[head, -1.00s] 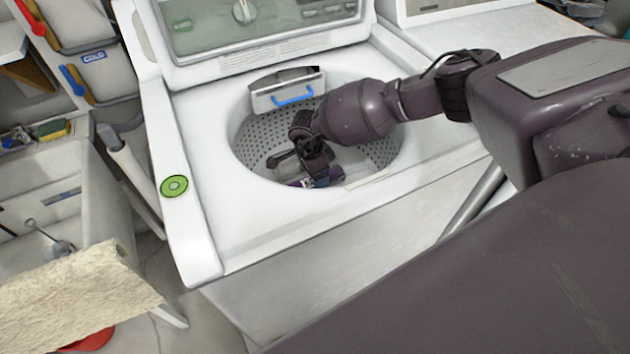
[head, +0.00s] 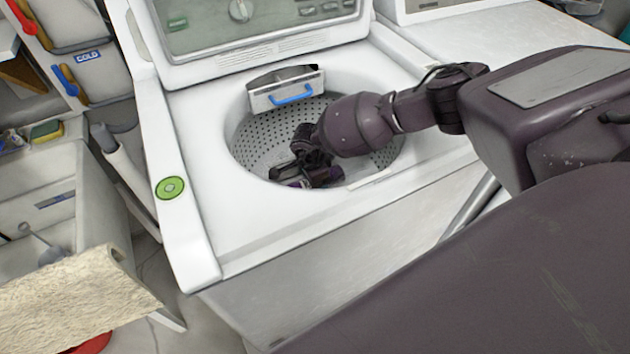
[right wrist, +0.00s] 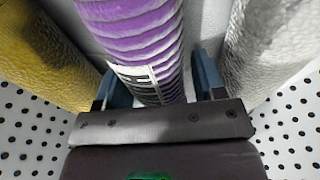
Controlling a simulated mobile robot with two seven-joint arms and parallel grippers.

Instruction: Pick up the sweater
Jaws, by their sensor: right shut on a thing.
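A purple ribbed, rolled item with a black-and-white label, seemingly the sweater (right wrist: 135,35), stands between my right gripper's blue fingers in the right wrist view. My right gripper (right wrist: 158,90) is shut on it. In the head view my right gripper (head: 306,176) is down inside the washing machine's drum (head: 260,135). Only a small bit of the purple sweater (head: 297,184) shows there, the rest hidden by the gripper. My left gripper is not in view.
In the right wrist view a gold-yellow roll (right wrist: 48,55) lies left of the sweater and a silvery one (right wrist: 262,45) right. The drum's perforated wall is close around. The washer's lid (head: 250,35) stands open behind; a blue-handled dispenser (head: 288,90) sits at the drum's back rim.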

